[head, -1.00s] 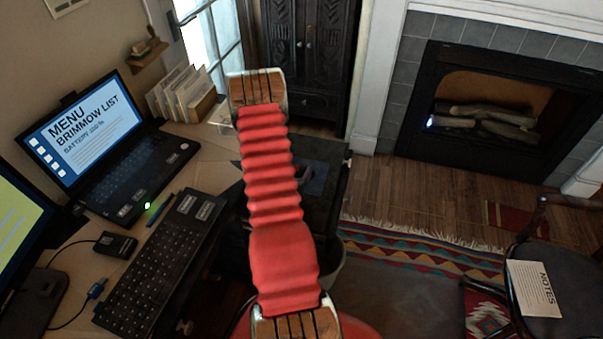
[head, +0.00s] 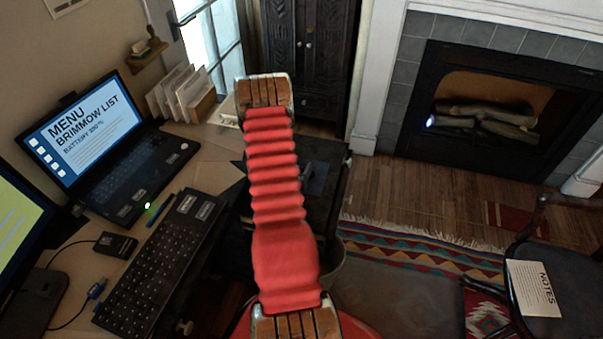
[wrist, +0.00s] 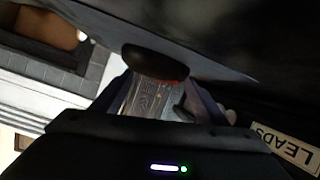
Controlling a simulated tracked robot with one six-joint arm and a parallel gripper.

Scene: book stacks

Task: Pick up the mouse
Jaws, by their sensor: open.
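A dark, rounded, oval object (wrist: 155,62), which looks like the mouse, sits in the upper middle of the wrist view, with a faint red glow along its lower edge. My gripper (wrist: 160,88) is open, its two bluish fingers spread to the left and right below the dark object. The object is just ahead of the fingertips; I cannot tell whether they touch it. In the head view my red ribbed arm fills the centre, and I cannot make out the mouse there.
A laptop (head: 95,150), a black keyboard (head: 155,265) and a small black box (head: 116,244) with a cable are on the desk at left. A chair (head: 560,250) with a notes card stands at right. A label reading LEADS (wrist: 285,146) shows in the wrist view.

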